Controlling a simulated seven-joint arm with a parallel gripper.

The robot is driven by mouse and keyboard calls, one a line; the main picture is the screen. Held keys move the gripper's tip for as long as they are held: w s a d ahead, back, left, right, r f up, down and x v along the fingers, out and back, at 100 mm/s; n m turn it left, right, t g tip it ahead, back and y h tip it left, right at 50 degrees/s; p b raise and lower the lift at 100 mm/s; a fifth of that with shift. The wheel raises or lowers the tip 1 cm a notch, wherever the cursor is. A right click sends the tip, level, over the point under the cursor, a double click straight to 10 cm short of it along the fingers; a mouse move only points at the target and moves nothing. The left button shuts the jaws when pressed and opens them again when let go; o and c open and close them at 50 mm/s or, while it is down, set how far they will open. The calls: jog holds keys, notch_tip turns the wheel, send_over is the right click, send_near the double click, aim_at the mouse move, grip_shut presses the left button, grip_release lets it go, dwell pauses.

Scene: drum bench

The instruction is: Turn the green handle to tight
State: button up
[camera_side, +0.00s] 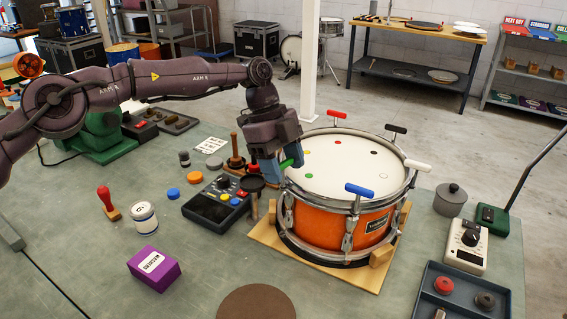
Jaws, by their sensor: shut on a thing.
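The orange drum (325,231) with a white head stands on a wooden board on the bench. T-shaped handles stand around its rim: red (337,115), black (396,129), white (418,165), blue (359,190) and green. The green handle (291,161) is at the left side of the rim, and only part of it shows. My gripper (284,166) is at the green handle, pointing down, with its jaws shut on it. The jaws hide much of the handle and its stem. Coloured dots lie on the drum head near the handles.
Left of the drum stand a dark control box (216,205) and a dark round-topped stand (252,184). A purple box (154,266) and a white can (144,217) are farther left. A meter (464,246) and a blue tray (456,279) are at the right.

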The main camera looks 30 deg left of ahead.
jog(key=shift+m+g, duration=0.3)
jog(key=shift+m, duration=0.5)
jog(key=o, duration=0.9)
jog(key=shift+r, duration=0.1)
